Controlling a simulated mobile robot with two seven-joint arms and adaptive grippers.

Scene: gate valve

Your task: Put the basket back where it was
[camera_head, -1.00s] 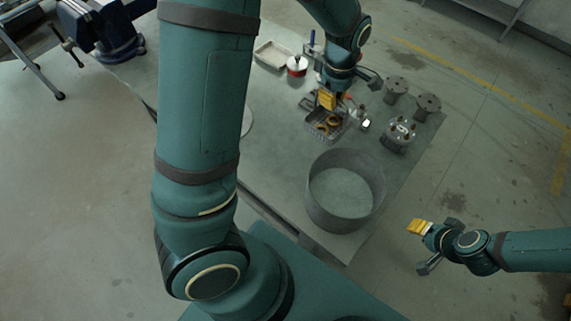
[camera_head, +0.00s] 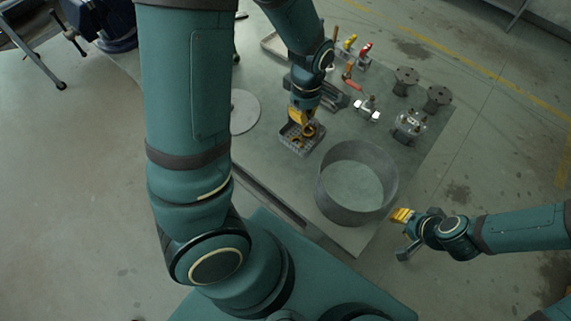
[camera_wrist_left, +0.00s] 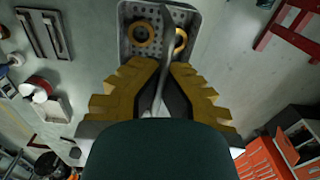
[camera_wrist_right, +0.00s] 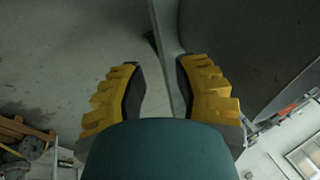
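A small grey perforated basket (camera_head: 296,147) with brass-coloured rings (camera_head: 308,131) inside is at the worktable's near-left side. In the left wrist view the basket (camera_wrist_left: 128,12) shows just beyond my fingers, with two rings in it. My left gripper (camera_head: 299,118) is over the basket, its yellow fingers closed on the thin grey handle (camera_wrist_left: 163,75). Whether the basket touches the tabletop, I cannot tell. My right gripper (camera_head: 402,233) is empty, fingers apart, beyond the table's near-right edge; the right wrist view shows the gap between its fingers (camera_wrist_right: 160,75).
A large grey ring-shaped tub (camera_head: 332,205) stands right of the basket. A pale round disc (camera_head: 243,110) lies to its left. Flanged parts (camera_head: 437,98), a bolted body (camera_head: 410,123) and a small valve part (camera_head: 368,110) stand at the right. A blue vise (camera_head: 100,25) is far left.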

